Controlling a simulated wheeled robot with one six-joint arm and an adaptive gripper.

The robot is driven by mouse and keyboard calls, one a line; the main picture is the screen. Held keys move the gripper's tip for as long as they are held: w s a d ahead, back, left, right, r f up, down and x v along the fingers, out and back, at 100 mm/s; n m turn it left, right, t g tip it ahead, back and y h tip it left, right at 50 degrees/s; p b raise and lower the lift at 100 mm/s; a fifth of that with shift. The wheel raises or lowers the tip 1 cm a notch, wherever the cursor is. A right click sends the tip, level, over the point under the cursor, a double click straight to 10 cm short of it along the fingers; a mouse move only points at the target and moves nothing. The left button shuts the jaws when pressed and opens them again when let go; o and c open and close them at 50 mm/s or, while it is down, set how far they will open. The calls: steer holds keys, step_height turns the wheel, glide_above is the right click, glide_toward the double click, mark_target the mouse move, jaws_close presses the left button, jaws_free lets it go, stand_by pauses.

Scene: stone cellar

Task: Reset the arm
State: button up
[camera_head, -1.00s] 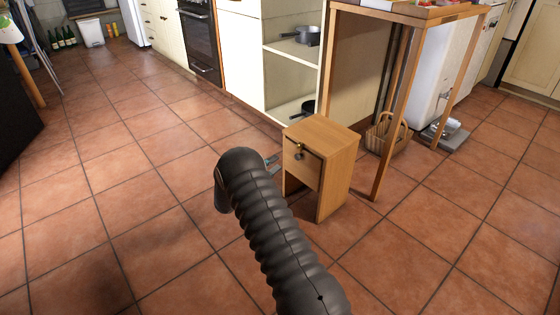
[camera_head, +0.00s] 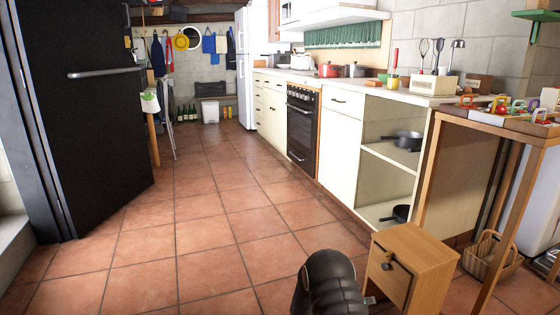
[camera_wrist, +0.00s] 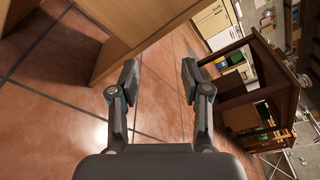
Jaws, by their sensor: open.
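My gripper (camera_wrist: 159,82) is open and empty in the wrist view, its two dark fingers apart over the tiled floor. In the head view my dark ribbed arm shows at the bottom, and only a small bit of the gripper peeks out at its right side. A small wooden cabinet (camera_head: 425,262) with a knob and a hanging lock or key on its front stands just right of the arm. In the wrist view a wooden panel (camera_wrist: 128,25) rises at the upper left, close beyond the fingers.
A tall wooden table (camera_head: 432,170) with colourful items on top stands at the right, a wicker basket (camera_head: 488,258) under it. Open shelves (camera_head: 385,170) with pans, an oven (camera_head: 302,125) and counters line the right. The tiled floor (camera_head: 205,225) between is clear.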

steer(key=s+a+r+m+g+y, duration=0.25)
steer(key=s+r+m+y, duration=0.2)
steer(key=s+m, duration=0.45)
steer(key=s+a+r+m+g+y, duration=0.2)
steer(key=s+r+m+g+y, duration=0.3)
steer(key=s+m, duration=0.4)
steer(key=s+a+r+m+t+y+p, duration=0.1)
steer(key=s+a+r+m+t+y, duration=0.1)
steer(key=s+r, duration=0.5)
steer(key=s+a+r+m+t+y+p, duration=0.1)
steer(key=s+a+r+m+t, duration=0.3)
steer(key=r, duration=0.8)
steer(key=s+a+r+m+t+y+p, duration=0.1)
steer(key=s+a+r+m+t+y, duration=0.2)
steer(key=s+r+m, duration=0.4)
steer(key=s+r+t+y, duration=0.1)
steer(key=s+r, duration=0.2)
steer(key=s, duration=0.1)
